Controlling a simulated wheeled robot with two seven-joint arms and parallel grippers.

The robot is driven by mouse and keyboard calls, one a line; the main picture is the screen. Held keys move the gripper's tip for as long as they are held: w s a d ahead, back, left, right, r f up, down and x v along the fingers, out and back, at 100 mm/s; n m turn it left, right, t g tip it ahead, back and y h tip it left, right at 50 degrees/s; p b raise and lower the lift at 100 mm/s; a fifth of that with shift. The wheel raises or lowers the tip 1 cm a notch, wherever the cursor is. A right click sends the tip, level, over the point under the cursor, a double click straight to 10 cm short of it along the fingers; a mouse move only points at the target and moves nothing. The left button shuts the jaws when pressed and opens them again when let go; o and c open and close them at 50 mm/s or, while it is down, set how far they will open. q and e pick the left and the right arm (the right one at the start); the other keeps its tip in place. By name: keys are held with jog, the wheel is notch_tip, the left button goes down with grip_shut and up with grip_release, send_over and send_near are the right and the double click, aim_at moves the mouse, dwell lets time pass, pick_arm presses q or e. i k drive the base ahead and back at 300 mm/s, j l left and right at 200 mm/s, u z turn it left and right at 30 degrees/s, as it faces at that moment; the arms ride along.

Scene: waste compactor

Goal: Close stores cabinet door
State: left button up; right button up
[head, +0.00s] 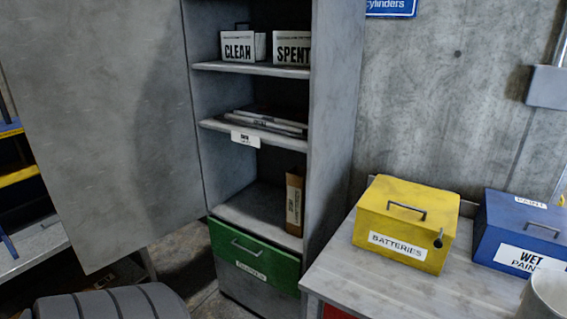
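The stores cabinet (333,120) is a tall grey unit in the middle of the head view. Its door (110,120) is a large flat grey panel swung wide open to the left, joined at the cabinet's left side. The shelves inside are exposed, with two boxes labelled CLEAN (238,47) and SPENT (292,48), a flat stack, and an upright brown box. A green drawer (253,255) at the bottom appears shut. No handle shows on the visible face of the door. Neither of my grippers is in view.
A workbench (400,290) at the right holds a yellow BATTERIES box (407,222) and a blue WET PAINT box (522,232). A dark ribbed rounded object (110,304) is at the bottom left, below the door. A rack with yellow and blue edges (18,176) stands left of the door.

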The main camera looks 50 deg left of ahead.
aim_at(99, 90)
jog(key=u, duration=1.65)
jog(key=i+j+u, duration=0.25)
jog(key=k, duration=0.1)
